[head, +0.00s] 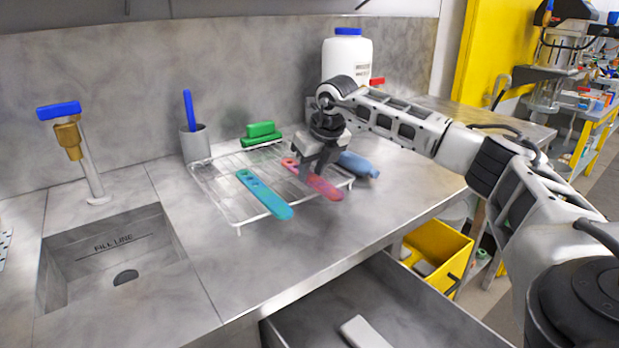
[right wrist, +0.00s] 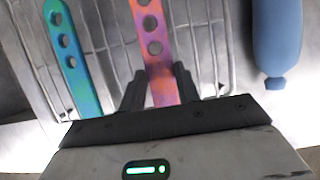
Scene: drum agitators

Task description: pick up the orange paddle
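The orange paddle (head: 318,183) shows as a pinkish-orange strip with holes. It lies slanting at the right part of the wire rack, its upper part partly hidden by my gripper. In the right wrist view the paddle (right wrist: 155,45) runs between the two dark fingers. My right gripper (head: 312,170) is over the paddle, pointing down. In the right wrist view its fingers (right wrist: 160,85) flank the paddle closely, one at each long edge; whether they press on it I cannot tell. My left gripper is in no view.
A teal paddle (head: 264,194) lies on the wire rack (head: 215,188) to the left. A blue bottle (head: 357,164) lies just right of the orange paddle. A green brush (head: 261,133), a grey cup (head: 195,144) and a white jug (head: 347,62) stand behind. The sink (head: 115,255) is at left; a drawer below is open.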

